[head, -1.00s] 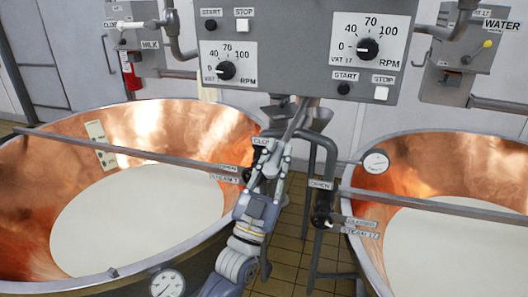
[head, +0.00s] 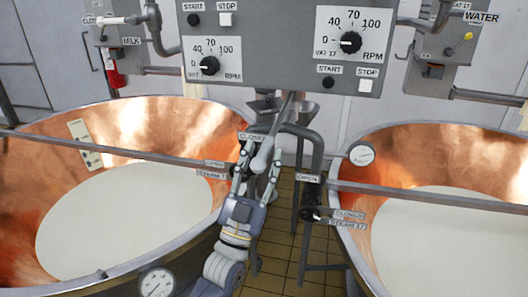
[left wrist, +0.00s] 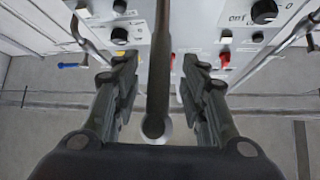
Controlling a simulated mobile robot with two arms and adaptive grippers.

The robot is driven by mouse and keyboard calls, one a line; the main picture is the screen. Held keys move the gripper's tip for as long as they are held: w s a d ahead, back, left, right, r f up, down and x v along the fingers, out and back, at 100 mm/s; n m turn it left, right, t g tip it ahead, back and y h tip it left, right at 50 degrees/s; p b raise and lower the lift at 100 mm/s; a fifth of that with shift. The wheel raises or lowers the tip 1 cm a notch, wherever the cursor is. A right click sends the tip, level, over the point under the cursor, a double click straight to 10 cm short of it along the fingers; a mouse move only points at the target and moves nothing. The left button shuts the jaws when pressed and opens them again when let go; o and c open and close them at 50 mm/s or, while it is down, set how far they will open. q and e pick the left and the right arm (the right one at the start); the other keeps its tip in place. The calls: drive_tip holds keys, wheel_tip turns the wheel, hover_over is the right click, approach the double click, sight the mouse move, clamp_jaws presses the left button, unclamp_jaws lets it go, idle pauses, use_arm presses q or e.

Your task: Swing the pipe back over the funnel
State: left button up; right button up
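The grey pipe (head: 263,154) slants down from below the control panel, and its lower end lies between my left gripper's fingers. My left gripper (head: 256,168) is open, with one finger on each side of the pipe. In the left wrist view the pipe (left wrist: 158,80) runs down the middle, with a visible gap to both fingers of the left gripper (left wrist: 160,100). My right gripper is not in view.
Copper vats with white liquid stand at left (head: 115,225) and right (head: 440,240). A bar (head: 110,148) crosses the left vat near the gripper. Valve pipework (head: 318,165) stands just to the right. The control panel (head: 280,50) hangs above. Tiled floor shows between the vats.

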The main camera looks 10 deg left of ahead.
use_arm(q)
drive_tip(key=v, duration=1)
drive_tip(key=shift+s, duration=0.2)
drive_tip(key=shift+f, duration=0.1)
